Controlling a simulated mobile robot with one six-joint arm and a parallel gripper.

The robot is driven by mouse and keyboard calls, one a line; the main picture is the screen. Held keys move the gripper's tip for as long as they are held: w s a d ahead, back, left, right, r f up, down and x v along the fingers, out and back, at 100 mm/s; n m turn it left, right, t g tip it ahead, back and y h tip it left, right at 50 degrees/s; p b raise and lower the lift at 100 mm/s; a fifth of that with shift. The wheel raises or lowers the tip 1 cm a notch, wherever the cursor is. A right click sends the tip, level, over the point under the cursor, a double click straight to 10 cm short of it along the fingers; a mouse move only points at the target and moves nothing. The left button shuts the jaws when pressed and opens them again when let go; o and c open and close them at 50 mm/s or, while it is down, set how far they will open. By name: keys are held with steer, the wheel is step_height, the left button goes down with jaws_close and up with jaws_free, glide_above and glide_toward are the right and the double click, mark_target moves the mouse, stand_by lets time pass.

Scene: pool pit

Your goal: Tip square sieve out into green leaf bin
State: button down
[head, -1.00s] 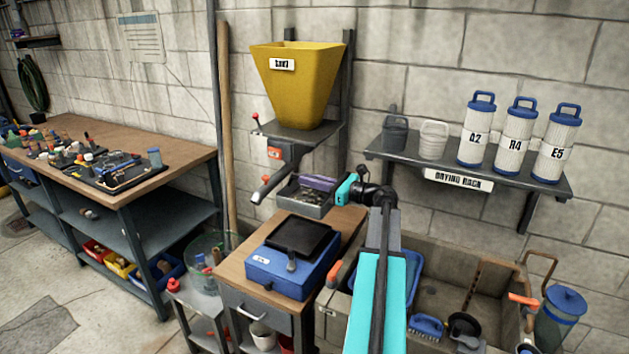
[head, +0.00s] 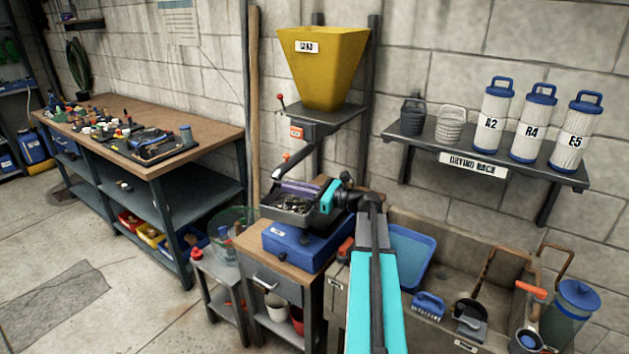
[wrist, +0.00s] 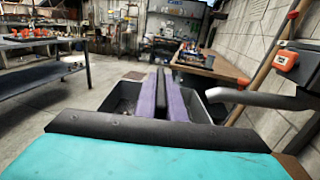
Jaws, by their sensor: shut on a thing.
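The square sieve (head: 287,215) is a grey square tray with dark and pale bits in it. In the head view it appears above the blue box (head: 295,246) on the small wooden bench, about level. My teal gripper (head: 304,190) reaches over it from the right. In the wrist view the gripper's purple fingers (wrist: 161,100) are shut on a dark upright bar of the sieve (wrist: 210,110), whose walls show at both sides. A clear green-tinted round tub (head: 222,245), probably the green leaf bin, stands lower left with things inside. My gripper is apart from it.
A yellow hopper (head: 323,68) and its spout (head: 296,164) are behind the sieve. A wooden pole (head: 252,110) stands behind the tub. A long workbench (head: 190,140) is left, a stone sink (head: 480,262) right. Open floor (head: 130,300) lies front left.

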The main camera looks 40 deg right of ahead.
steer(key=s+a+f+n+g+y+b, duration=0.1)
steer(key=a+f, duration=0.4)
steer(key=a, duration=0.7)
steer(key=s+a+f+n+g+y+b, duration=0.1)
steer(key=a+f, duration=0.4)
steer(key=a, duration=0.7)
steer(key=s+a+f+n+g+y+b, duration=0.1)
steer(key=a+f+n+g+y+b, duration=0.2)
steer(key=a, duration=0.9)
step_height(320, 180, down, 3)
steer(key=shift+s+a+r+y+b, duration=0.1)
steer(key=shift+s+a+y+b, duration=0.15)
steer(key=shift+a+y+b, duration=0.35)
steer(key=shift+d, duration=0.25)
